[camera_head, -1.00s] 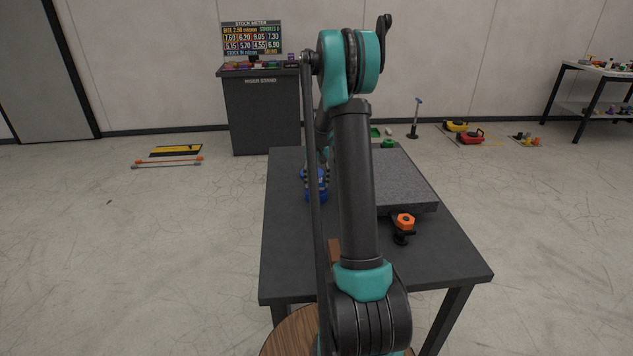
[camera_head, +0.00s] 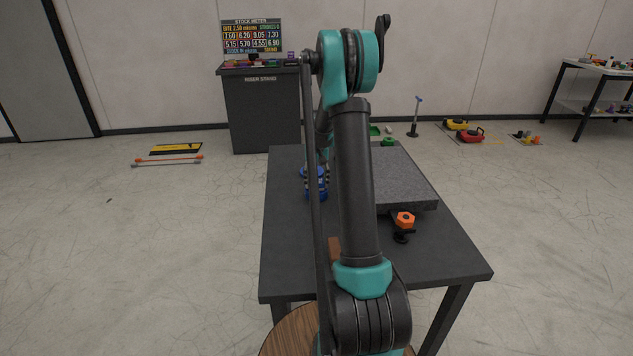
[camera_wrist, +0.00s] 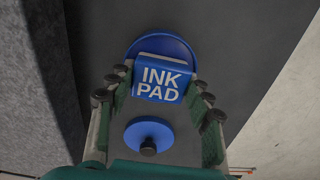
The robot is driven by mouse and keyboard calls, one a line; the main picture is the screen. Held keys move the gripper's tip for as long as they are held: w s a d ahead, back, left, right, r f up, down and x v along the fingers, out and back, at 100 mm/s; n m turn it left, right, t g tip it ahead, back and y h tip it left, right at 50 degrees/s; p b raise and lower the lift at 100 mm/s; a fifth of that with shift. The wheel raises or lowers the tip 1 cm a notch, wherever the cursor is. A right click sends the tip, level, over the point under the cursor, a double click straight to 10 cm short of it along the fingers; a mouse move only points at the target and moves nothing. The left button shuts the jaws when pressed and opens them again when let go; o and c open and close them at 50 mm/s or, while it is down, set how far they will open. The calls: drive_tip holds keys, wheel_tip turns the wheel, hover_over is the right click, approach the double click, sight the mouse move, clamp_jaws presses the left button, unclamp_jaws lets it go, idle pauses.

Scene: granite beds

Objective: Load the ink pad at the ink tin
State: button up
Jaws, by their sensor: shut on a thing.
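The ink pad (camera_wrist: 160,84) is a blue block with white "INK PAD" lettering. My gripper (camera_wrist: 157,92) is shut on it, with a finger on each side. A round blue tin (camera_wrist: 160,43) shows just behind the pad, partly covered by it; I cannot tell whether they touch. A blue disc with a black knob (camera_wrist: 149,132), looking like a lid, lies on the other side of the pad. In the head view the blue tin (camera_head: 317,196) is on the table left of the slab, and my gripper (camera_head: 319,178) is mostly hidden by my arm.
A grey granite slab (camera_head: 406,184) lies on the dark table (camera_head: 289,240), close beside my gripper. A dark cabinet with a stock meter screen (camera_head: 252,37) stands at the back.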

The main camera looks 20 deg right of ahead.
drive_tip(key=shift+f, duration=0.1)
drive_tip(key=o, duration=1.1)
drive_tip(key=shift+c, duration=0.6)
drive_tip(key=shift+c, duration=1.3)
drive_tip(key=c, duration=0.8)
